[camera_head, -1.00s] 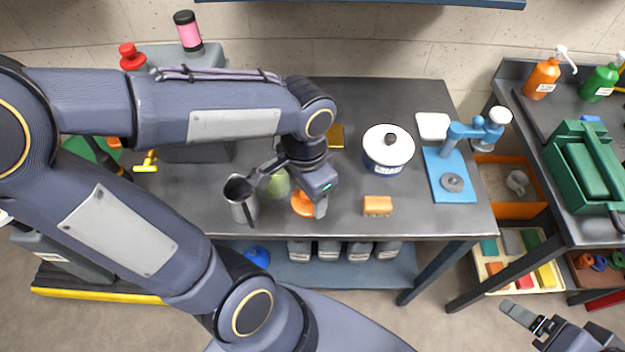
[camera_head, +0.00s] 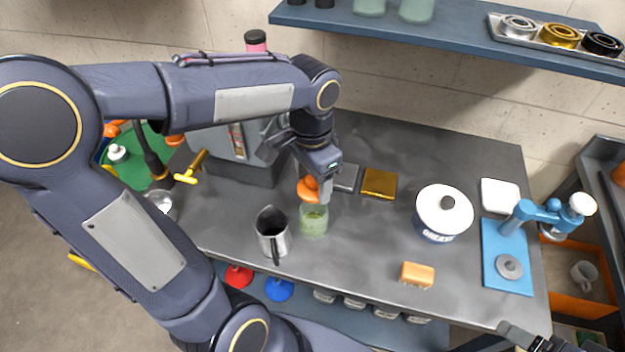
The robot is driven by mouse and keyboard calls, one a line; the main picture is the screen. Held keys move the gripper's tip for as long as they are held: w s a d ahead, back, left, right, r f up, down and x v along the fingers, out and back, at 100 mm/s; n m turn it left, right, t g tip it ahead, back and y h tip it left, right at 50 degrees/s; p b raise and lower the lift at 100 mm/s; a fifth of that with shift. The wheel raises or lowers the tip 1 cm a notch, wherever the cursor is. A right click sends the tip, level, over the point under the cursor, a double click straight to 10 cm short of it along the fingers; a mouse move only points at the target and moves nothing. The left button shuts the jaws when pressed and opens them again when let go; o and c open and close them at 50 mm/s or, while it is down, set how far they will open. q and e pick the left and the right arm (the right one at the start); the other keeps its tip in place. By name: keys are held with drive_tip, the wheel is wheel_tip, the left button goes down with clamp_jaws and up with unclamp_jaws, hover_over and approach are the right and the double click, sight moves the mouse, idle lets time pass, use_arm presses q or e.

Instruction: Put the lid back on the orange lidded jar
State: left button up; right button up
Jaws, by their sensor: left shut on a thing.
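The orange lid (camera_head: 305,190) is held by my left gripper (camera_head: 319,187), which is shut on it. The jar (camera_head: 314,223) is a clear, squat vessel with pale green contents and stands upright on the grey table. The lid is at the jar's mouth, slightly above and behind it in the picture. I cannot tell whether lid and jar touch, as the gripper hides part of the lid. My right gripper (camera_head: 518,335) shows only in part at the bottom right, away from the jar; its opening is unclear.
A steel pitcher (camera_head: 273,240) stands close to the jar's left. A gold box (camera_head: 379,183) and a grey box (camera_head: 345,178) lie behind right. Table between jar and pot is clear.

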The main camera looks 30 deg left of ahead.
use_arm(q)
drive_tip(key=shift+f+b, duration=1.95)
drive_tip(key=shift+f, duration=0.75)
drive_tip(key=shift+r, duration=0.1)
drive_tip(key=shift+f, duration=0.2)
idle(0.4)
drive_tip(key=o, duration=1.4)
